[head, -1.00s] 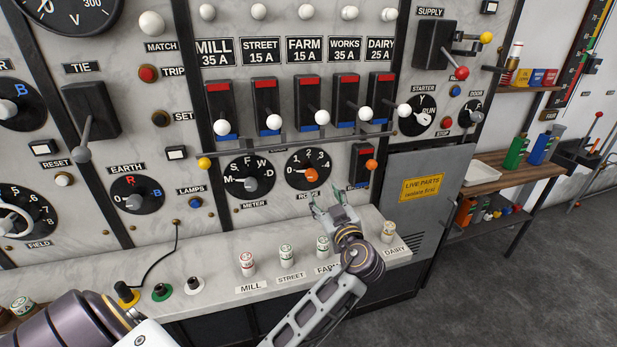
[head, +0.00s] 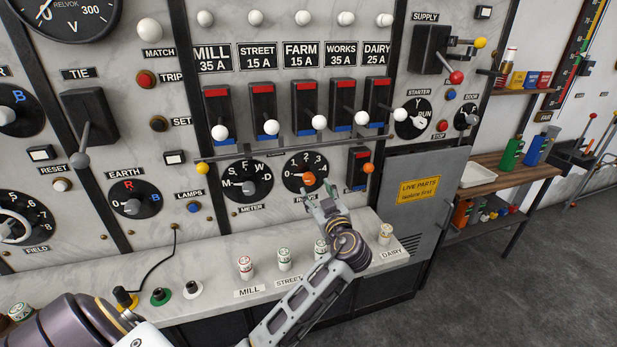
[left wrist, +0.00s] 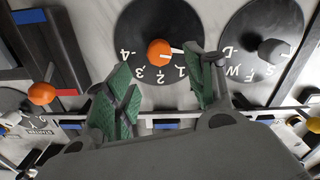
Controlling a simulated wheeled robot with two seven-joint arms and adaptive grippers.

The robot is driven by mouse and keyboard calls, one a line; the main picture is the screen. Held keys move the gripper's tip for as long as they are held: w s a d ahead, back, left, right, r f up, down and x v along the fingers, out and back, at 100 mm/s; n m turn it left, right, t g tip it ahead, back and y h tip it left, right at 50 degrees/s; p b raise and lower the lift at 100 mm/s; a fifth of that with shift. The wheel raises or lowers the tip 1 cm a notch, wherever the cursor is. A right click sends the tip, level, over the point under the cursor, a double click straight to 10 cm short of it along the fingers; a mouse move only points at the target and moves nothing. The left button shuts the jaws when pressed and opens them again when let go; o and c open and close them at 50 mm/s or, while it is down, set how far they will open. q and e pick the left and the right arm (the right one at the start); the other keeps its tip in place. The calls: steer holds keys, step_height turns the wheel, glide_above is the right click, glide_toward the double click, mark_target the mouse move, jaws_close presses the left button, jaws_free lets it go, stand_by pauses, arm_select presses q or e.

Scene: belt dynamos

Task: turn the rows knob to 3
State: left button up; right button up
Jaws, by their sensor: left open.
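The rows knob (head: 308,179) is an orange knob on a round black dial (head: 293,163) marked 0 to 4, low on the marble panel. It also shows in the left wrist view (left wrist: 160,52), upside down, with its white pointer line toward the 0 side, beside the 1. My left gripper (head: 326,202) is open and empty, just below and right of the knob in the head view. In the left wrist view its green-padded fingers (left wrist: 162,88) are apart, and the knob shows beyond the gap between them. One finger covers the 0 area. My right gripper is not in view.
The meter dial (head: 246,181) is left of the rows dial. A small switch with an orange ball (head: 368,168) is close on the right. A horizontal rail (head: 290,146) runs above the dials. Fuses (head: 284,259) stand on the ledge below.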

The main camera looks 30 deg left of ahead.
mark_target(310, 180)
arm_select(q)
steer(key=p+x, duration=0.1)
steer(key=x, duration=0.3)
steer(key=shift+w+a+r, duration=0.1)
steer(key=shift+w+a, duration=0.1)
steer(key=x, duration=0.3)
steer(key=shift+p, duration=0.3)
steer(key=shift+w+a, duration=0.45)
steer(key=shift+a, duration=0.05)
steer(key=shift+w+a, duration=0.15)
steer(key=shift+a, duration=0.05)
steer(key=c, duration=1)
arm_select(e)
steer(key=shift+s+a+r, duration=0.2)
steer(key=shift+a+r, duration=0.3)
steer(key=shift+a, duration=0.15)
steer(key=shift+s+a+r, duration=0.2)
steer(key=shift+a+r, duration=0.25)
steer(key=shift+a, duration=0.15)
